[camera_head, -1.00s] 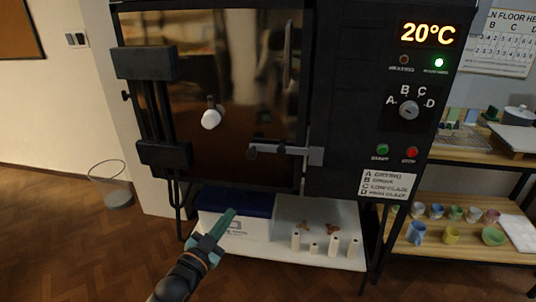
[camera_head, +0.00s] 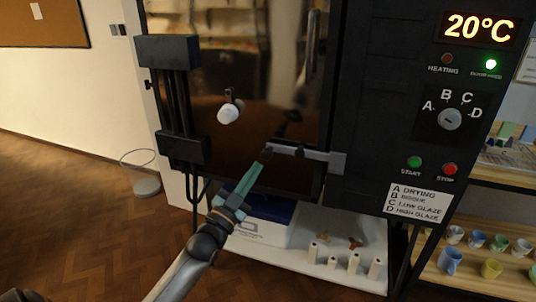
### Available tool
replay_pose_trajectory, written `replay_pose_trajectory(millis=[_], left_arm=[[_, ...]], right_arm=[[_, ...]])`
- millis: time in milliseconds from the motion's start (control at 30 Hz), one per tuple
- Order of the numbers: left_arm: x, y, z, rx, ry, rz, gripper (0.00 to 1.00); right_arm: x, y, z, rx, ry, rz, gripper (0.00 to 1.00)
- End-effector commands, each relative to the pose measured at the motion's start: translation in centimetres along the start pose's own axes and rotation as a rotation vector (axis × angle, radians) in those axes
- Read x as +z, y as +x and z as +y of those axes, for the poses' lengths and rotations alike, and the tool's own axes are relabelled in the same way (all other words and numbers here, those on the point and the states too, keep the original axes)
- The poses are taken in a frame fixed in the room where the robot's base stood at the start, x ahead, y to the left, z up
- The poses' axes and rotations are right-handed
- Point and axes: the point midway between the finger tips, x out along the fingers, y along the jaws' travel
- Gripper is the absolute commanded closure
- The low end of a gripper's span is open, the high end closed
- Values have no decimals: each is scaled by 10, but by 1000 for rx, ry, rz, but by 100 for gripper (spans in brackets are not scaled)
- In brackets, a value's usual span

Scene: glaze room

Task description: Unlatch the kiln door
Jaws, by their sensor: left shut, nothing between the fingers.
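The kiln door (camera_head: 265,75) is a dark, glossy panel, closed against the black kiln body. Its latch (camera_head: 318,155) is a grey bar lying horizontally across the door's right edge into a bracket on the kiln body. A vertical door handle (camera_head: 311,40) is higher up on the right side of the door. My left gripper (camera_head: 259,163) is shut and empty, with teal fingers pointing up at the latch's left end. Its tips overlap that end in the picture; I cannot tell whether they touch. My right gripper is not in view.
A white plug (camera_head: 228,114) sticks out of the door. The control panel has a dial (camera_head: 450,119) and a green lamp lit. Below the kiln, a shelf holds a blue-lidded box (camera_head: 258,205) and several white posts.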

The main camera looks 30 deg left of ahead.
Motion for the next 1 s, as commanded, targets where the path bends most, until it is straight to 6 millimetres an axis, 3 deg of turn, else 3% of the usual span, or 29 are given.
replay_pose_trajectory(millis=[233, 733, 800, 1000], left_arm=[[0, 17, 0, 0, 0, 1, 100], [0, 102, 0, 0, 0, 1, 100], [16, 95, 2, 4, 3, -7, 100], [34, 88, 1, 2, 2, -2, 100]], right_arm=[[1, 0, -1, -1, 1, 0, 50], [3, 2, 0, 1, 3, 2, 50], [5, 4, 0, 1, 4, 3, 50], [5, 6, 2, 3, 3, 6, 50]])
